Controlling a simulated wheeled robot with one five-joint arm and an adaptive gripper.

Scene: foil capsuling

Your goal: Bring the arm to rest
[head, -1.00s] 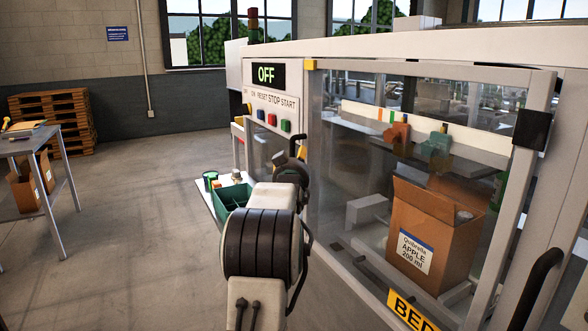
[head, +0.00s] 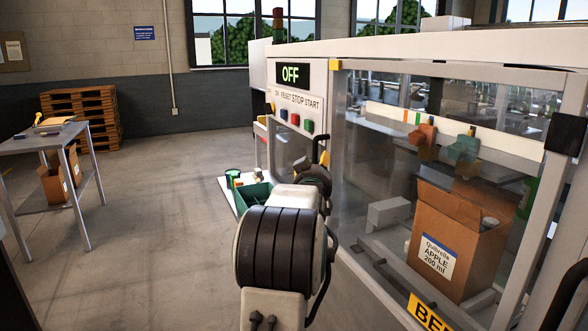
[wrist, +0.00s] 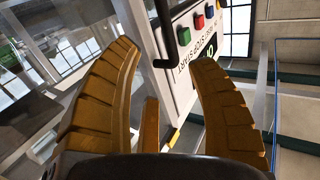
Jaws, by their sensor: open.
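My gripper (wrist: 165,60) is open in the wrist view, with its two ribbed orange fingers apart and nothing held between them. Beyond the fingers is the machine's white control panel (wrist: 190,42), tilted in the picture, with red, green and blue buttons. A black handle (wrist: 166,28) shows close to the gap between the fingers; I cannot tell if anything touches it. In the head view my arm rises in front of the machine and hides most of the gripper.
The machine's glazed door (head: 385,145) stands close on the right, with a carton (head: 455,240) labelled Quibrella APPLE behind it. A green bin (head: 254,192) is beyond my arm. A grey table (head: 45,143) and wooden pallets (head: 82,105) stand left. The floor between is clear.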

